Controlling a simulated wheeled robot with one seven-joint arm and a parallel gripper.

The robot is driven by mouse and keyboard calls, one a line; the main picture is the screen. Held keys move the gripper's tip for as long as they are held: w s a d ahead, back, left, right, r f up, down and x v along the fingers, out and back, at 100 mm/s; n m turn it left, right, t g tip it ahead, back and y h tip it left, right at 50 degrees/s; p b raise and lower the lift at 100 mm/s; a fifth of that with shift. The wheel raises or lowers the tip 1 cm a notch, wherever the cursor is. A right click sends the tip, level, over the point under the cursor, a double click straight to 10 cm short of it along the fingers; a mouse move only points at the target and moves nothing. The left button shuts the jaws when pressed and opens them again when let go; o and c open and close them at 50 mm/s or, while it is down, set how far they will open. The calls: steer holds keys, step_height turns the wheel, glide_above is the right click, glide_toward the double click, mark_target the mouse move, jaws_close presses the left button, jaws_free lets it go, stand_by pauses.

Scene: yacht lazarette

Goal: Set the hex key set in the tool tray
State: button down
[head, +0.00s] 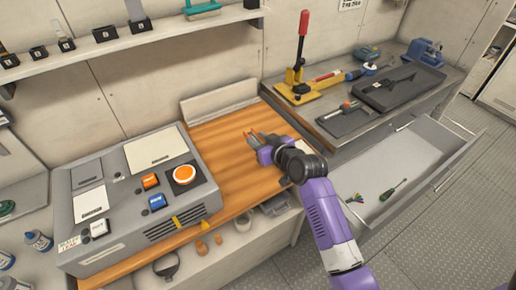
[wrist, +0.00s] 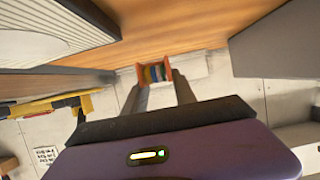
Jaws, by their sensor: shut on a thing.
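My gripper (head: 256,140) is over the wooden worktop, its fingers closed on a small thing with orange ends. In the wrist view my gripper (wrist: 158,82) holds the hex key set (wrist: 155,73), which shows orange end plates with blue, yellow and dark pieces between them. It appears raised off the wood, but the exact gap cannot be told. A dark, flat, tray-like piece (head: 376,98) lies on the grey bench at the right, apart from my gripper, with a dark item on it; it looks like the tool tray.
A grey control box (head: 130,228) with buttons stands on the worktop (head: 232,180) at the left. An open drawer (head: 410,178) holding a green screwdriver (head: 393,190) juts out below.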

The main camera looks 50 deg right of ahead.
steer(key=shift+f, duration=2.15)
steer(key=shift+f, duration=0.1)
steer(key=c, duration=1)
jaws_free()
